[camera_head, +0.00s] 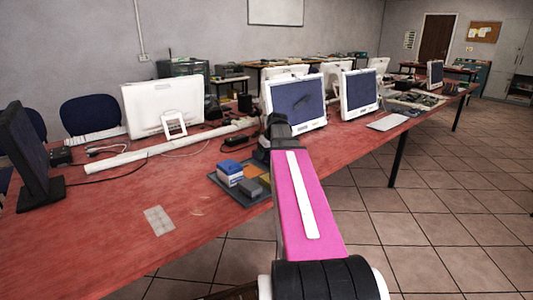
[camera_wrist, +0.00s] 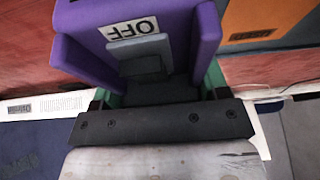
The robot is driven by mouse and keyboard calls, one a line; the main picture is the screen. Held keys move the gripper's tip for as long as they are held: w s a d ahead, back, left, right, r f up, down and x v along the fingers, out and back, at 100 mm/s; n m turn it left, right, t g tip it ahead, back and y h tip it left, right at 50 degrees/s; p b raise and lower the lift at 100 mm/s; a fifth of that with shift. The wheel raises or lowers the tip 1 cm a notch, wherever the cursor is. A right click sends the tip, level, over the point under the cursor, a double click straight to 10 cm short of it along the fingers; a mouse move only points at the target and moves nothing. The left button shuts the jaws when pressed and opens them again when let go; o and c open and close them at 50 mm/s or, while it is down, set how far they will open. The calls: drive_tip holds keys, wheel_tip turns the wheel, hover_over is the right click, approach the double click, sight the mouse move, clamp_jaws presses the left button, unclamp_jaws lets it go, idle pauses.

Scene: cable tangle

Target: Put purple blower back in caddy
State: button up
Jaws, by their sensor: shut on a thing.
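In the wrist view, a purple block-like thing with an "OFF" label, which I take as the purple blower (camera_wrist: 178,18), is between the jaws of my gripper (camera_wrist: 150,85). My gripper is shut on it; its far side is out of frame. In the head view my gripper (camera_head: 263,151) is mostly hidden behind my pink arm, and the blower cannot be made out. The caddy appears to be the dark tray (camera_head: 224,191) near the table's front edge, just left of my arm. It holds blue-and-white, grey and orange blocks. My arm hides its right part.
An orange labelled block (camera_wrist: 262,18) lies right of the blower in the wrist view. The red table (camera_head: 110,225) has monitors (camera_head: 293,103), cables and a white trunking strip (camera_head: 165,147) behind the tray. A flat light plate (camera_head: 158,220) lies to the left. The left front tabletop is mostly clear.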

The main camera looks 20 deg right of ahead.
drive_tip(key=o, duration=0.8)
drive_tip(key=shift+f, duration=0.15)
drive_tip(key=shift+o, duration=0.2)
drive_tip(key=v, duration=1.2)
drive_tip(key=shift+w, duration=0.1)
